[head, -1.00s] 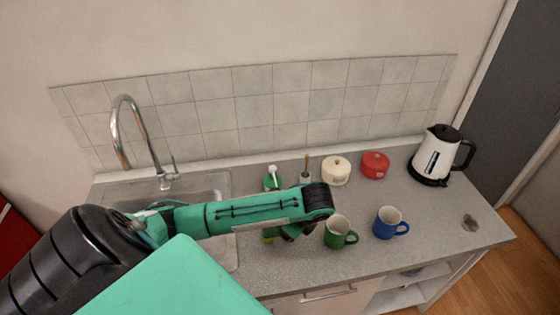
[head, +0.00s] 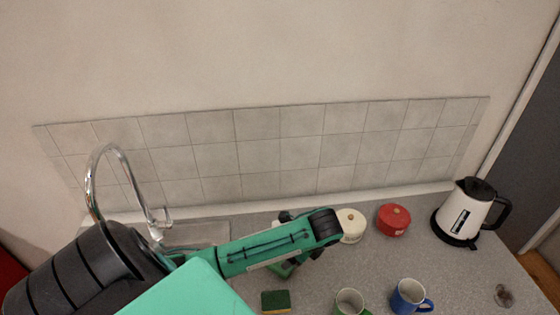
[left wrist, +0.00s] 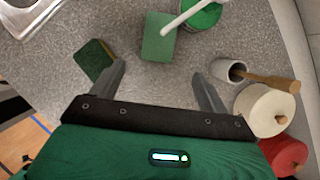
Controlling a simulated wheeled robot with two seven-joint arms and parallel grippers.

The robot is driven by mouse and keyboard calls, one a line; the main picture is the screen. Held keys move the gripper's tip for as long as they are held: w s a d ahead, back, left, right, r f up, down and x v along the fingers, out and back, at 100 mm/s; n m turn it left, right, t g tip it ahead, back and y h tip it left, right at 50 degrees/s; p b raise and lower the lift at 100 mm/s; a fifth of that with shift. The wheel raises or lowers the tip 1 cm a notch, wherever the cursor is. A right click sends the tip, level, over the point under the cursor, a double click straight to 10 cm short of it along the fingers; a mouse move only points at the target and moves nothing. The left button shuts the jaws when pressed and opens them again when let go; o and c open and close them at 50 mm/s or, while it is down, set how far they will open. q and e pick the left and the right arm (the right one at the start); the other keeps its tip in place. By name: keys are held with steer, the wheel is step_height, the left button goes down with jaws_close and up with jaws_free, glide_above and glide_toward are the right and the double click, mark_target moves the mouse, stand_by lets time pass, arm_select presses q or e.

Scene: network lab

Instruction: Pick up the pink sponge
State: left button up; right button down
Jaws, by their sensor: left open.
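I see no pink sponge in either view. A dark green sponge with a yellowish side (head: 275,301) lies on the counter below my left arm in the head view; it also shows at upper left in the left wrist view (left wrist: 95,60). A lighter green block (left wrist: 158,40) sits beyond the fingers in the left wrist view, beside a green round container (left wrist: 203,14) with a white stick. My left gripper (left wrist: 159,74) is open and empty above the counter, its fingers pointing toward the block. My right gripper is out of view.
A white pot (head: 352,226), a red pot (head: 393,219) and a kettle (head: 467,212) stand along the back. A green mug (head: 350,302) and a blue mug (head: 409,297) stand in front. A grey cup with a wooden handle (left wrist: 228,70) is near the right finger. The faucet (head: 104,160) is at left.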

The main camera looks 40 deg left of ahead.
mark_target(290, 269)
arm_select(q)
steer(key=b+x, duration=0.2)
steer(key=x, duration=0.2)
steer(key=shift+s+a+f+b, duration=0.15)
steer(key=shift+f+b, duration=0.05)
steer(key=shift+b, duration=0.2)
steer(key=shift+x, duration=0.8)
steer(key=shift+a+f, duration=0.15)
steer(key=shift+a+f+p, duration=0.15)
steer(key=shift+p, duration=0.2)
steer(key=p+x, duration=0.2)
steer(key=x, duration=0.2)
steer(key=shift+s, duration=0.1)
steer(key=shift+a+f, duration=0.15)
steer(key=shift+f, duration=0.2)
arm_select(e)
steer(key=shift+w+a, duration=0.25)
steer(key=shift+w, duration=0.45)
arm_select(q)
steer(key=shift+c, duration=0.5)
